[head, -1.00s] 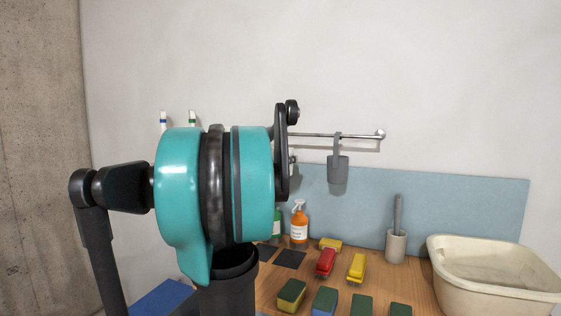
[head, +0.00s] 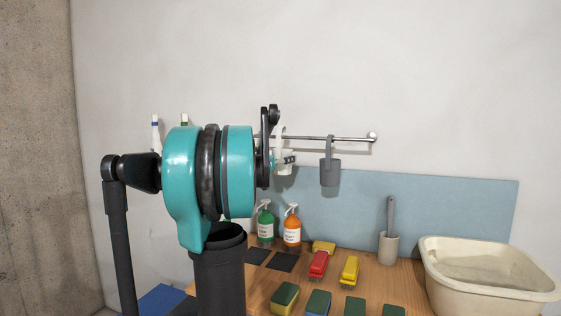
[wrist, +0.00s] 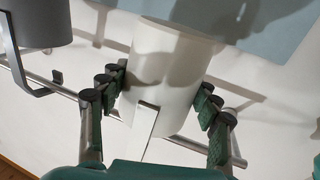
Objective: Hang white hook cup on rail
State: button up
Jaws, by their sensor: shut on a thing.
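The white hook cup (head: 286,168) shows partly beside my arm in the head view, its hook strip rising close to the rail's left part. In the wrist view the white cup (wrist: 172,70) fills the middle. My gripper (wrist: 163,88) is shut on it, with a finger on each side of the cup wall. The metal rail (head: 345,139) is fixed to the wall. In the wrist view the rail (wrist: 65,88) passes behind the cup and fingers. I cannot tell whether the cup's hook sits over the rail.
A grey hook cup (head: 330,173) hangs on the rail to the right. Below, the wooden counter (head: 262,292) holds a green bottle (head: 265,222), an orange bottle (head: 292,227), brushes, sponges, a brush holder (head: 389,247) and a cream basin (head: 490,275). The wall above the rail is clear.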

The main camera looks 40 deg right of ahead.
jog(key=shift+w+d, duration=0.3)
jog(key=shift+d, duration=0.3)
jog(key=shift+f, duration=1.35)
jog(key=o, duration=1.2)
jog(key=shift+o, duration=0.2)
jog(key=shift+a, duration=0.15)
